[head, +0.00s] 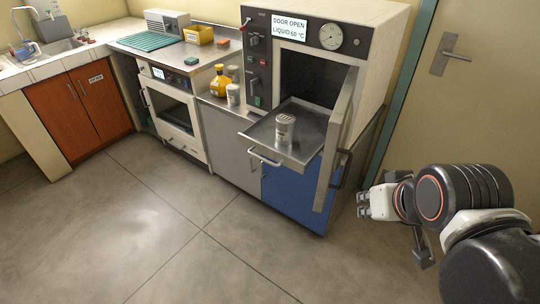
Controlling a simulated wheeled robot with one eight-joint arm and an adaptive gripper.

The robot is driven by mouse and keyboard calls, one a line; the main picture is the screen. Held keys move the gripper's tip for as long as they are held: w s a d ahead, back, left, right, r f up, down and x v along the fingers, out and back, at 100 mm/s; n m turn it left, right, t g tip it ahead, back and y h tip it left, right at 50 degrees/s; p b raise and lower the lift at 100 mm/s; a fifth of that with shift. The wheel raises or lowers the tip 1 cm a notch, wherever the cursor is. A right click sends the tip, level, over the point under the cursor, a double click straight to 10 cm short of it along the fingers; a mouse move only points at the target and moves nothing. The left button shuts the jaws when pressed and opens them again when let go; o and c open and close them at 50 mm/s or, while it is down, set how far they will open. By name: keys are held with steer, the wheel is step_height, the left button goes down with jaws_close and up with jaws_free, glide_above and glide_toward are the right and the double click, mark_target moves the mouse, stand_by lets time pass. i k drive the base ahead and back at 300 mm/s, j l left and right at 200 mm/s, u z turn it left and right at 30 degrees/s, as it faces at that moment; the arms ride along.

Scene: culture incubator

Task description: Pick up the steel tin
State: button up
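A grey cylindrical tin (285,130), which looks like the steel tin, stands upright on a pulled-out metal tray (262,133). The tray sticks out of the open incubator (318,76). A smaller pale container (233,94) stands on the counter left of the incubator; I cannot tell its material. My gripper (362,204) is at the right, in front of the incubator's open door and well apart from the tin. Its fingertips are spread and nothing shows between them.
The incubator's open door (338,140) stands between my gripper and the tray. A yellow bottle (219,82) stands on the counter. An oven (172,105), a sink (55,48) and a yellow box (198,35) are further left. The floor (190,230) in front is clear.

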mark_target(285, 122)
steer(key=j+z, duration=0.25)
steer(key=z, duration=0.2)
steer(key=j+z, duration=0.55)
steer(key=z, duration=0.3)
steer(key=k+j, duration=0.1)
steer(key=j, duration=0.3)
steer(key=k+j+z, duration=0.15)
steer(key=j, duration=0.2)
steer(key=k+j, duration=0.1)
steer(key=j, duration=0.3)
steer(key=k+j+z, duration=0.15)
steer(key=j, duration=0.2)
steer(key=k+j, duration=0.15)
steer(key=j, duration=0.2)
steer(key=k+j+z, duration=0.15)
steer(key=j, duration=0.2)
